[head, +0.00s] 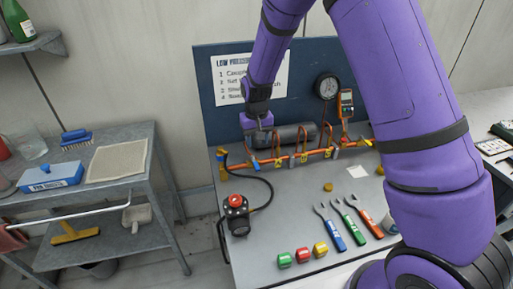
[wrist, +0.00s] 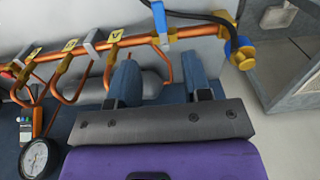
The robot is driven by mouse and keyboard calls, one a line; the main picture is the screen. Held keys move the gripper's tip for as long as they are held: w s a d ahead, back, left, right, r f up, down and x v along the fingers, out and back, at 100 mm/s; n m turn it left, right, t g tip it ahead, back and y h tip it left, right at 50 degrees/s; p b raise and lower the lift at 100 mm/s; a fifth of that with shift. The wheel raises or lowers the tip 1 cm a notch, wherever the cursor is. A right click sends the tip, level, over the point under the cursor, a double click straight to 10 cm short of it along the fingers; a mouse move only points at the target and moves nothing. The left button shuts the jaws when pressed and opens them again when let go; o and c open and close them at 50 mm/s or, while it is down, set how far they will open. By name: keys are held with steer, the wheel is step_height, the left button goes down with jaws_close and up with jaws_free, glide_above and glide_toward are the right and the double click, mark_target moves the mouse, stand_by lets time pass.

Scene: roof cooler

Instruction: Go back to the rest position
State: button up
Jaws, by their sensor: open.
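My gripper (head: 262,125) is at the left end of the pipe assembly in the head view, close above the left end of a grey cylinder (head: 290,134). Its fingertips are hard to make out there. In the wrist view my gripper (wrist: 160,75) shows two blue-grey fingers spread apart with nothing held between them. The grey cylinder (wrist: 152,84) lies behind the fingers. The copper pipe (wrist: 130,40) runs across beyond them. I cannot tell whether a finger touches either one.
The workbench (head: 290,215) holds a red-button control box (head: 236,208) with a black hose, several coloured knobs (head: 302,254), and wrenches (head: 330,228). A gauge (head: 327,86) and an orange meter (head: 346,103) stand behind. A side cart (head: 115,200) is at left.

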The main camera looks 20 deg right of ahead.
steer(key=shift+r, duration=0.25)
steer(key=s+d+r+t, duration=0.15)
steer(key=s+r, duration=0.25)
steer(key=r, duration=0.4)
steer(key=s+d+r, duration=0.3)
steer(key=s+r, duration=0.1)
steer(key=r, duration=0.3)
steer(key=s+d+r+t, duration=0.1)
steer(key=s+d+r, duration=0.1)
steer(key=s+r, duration=0.45)
steer(key=s+d+r+t, duration=0.1)
steer(key=s+r, duration=0.3)
steer(key=s, duration=0.5)
steer(key=s+d+r+t, duration=0.1)
steer(key=s+d+r, duration=0.3)
steer(key=s, duration=0.6)
steer(key=shift+s+r+t, duration=0.25)
steer(key=shift+r+t, duration=0.1)
steer(key=shift+r, duration=0.25)
